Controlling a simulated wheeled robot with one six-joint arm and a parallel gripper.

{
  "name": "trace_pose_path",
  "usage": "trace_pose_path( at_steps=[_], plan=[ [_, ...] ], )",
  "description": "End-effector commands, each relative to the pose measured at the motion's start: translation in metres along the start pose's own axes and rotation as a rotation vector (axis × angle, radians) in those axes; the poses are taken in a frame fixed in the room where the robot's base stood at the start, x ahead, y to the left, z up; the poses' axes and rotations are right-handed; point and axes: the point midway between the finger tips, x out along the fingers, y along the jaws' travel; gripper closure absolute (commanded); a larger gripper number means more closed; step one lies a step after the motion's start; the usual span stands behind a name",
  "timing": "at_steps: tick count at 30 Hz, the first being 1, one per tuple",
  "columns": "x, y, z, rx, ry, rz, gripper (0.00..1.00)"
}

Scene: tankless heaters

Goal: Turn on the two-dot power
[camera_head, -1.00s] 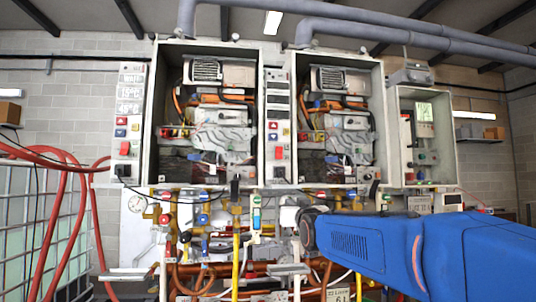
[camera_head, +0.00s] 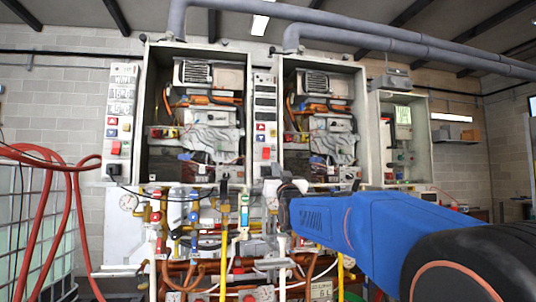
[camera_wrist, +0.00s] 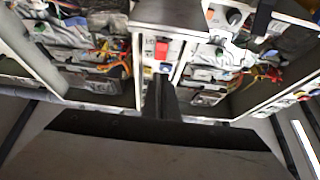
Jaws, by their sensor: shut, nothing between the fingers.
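The middle control panel (camera_head: 265,120) stands between the two open heater cabinets, with dark displays, coloured buttons and a red power switch (camera_head: 266,153) low on it. The switch also shows in the wrist view (camera_wrist: 161,49), beside a blue button. A second red power switch (camera_head: 116,147) is on the far-left panel (camera_head: 119,110), whose displays are lit. I cannot make out dot marks on either panel. My gripper (camera_wrist: 160,84) is shut and empty, pointing toward the middle panel, near its switch and buttons in the wrist view. In the head view my arm's end is below that panel.
Left heater cabinet (camera_head: 149,100) and right heater cabinet (camera_head: 282,100) have projecting side walls beside the panel. Pipes, valves and gauges crowd the space below. A smaller open box (camera_head: 374,135) is at right. Red hoses (camera_head: 70,200) hang at left.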

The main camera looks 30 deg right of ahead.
Motion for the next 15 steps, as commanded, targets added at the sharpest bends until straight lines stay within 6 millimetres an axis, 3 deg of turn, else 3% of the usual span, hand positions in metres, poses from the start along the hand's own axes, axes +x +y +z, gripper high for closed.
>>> trace_pose_path(
  at_steps=[5,15],
  plan=[
    [0.015,0.000,0.001,0.000,-0.002,0.000,1.00],
    [0.072,0.000,0.001,0.000,-0.001,0.000,1.00]
  ],
)
